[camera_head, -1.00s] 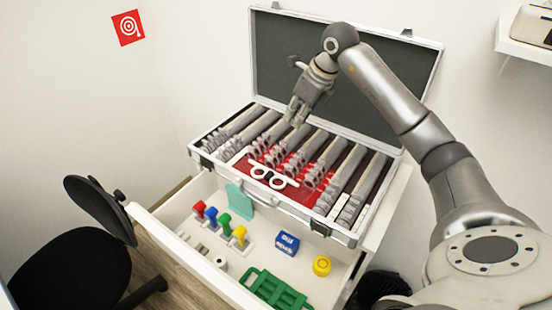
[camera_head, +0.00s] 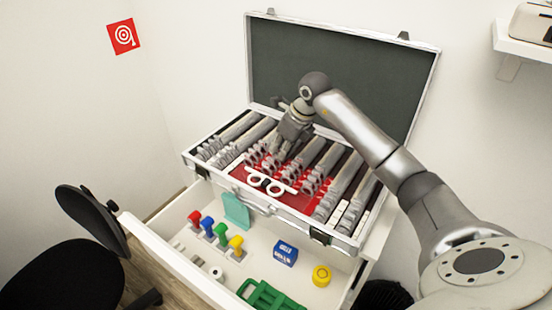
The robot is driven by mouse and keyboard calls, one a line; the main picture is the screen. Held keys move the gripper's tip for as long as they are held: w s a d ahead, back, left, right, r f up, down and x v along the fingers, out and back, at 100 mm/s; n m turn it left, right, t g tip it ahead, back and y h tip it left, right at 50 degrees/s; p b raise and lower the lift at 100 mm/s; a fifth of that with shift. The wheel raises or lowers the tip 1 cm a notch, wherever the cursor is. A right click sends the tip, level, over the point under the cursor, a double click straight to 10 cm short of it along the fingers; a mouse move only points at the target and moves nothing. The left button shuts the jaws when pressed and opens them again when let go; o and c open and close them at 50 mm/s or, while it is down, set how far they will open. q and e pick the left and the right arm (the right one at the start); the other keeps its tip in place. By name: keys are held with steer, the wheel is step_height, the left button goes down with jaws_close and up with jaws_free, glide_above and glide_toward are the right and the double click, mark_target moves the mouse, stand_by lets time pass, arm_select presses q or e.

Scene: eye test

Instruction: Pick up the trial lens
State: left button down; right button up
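The trial lens case (camera_head: 190,164) stands open on top of a white cabinet, its dark lid raised at the back. Rows of grey trial lenses (camera_head: 316,185) stand in its slots, some over a red lining. A white trial frame (camera_head: 265,184) lies at the front middle of the case. My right gripper (camera_head: 282,152) points down among the lens rows in the middle left of the case. Its fingertips are small and partly merge with the lenses, so I cannot tell whether it is open or holds one. My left gripper is not in view.
An open white drawer (camera_head: 172,258) below holds coloured-handled stamps (camera_head: 221,231), a blue box (camera_head: 285,253), a yellow roll (camera_head: 321,275) and a green rack (camera_head: 268,297). A black chair (camera_head: 65,265) stands at left. A shelf (camera_head: 520,45) hangs at upper right.

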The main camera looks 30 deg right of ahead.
mark_target(276, 154)
steer(key=shift+p+x, duration=0.4)
steer(key=shift+x, duration=1.45)
steer(key=shift+w+a, duration=0.1)
steer(key=shift+w, duration=0.05)
jaws_close()
steer(key=shift+r, duration=0.15)
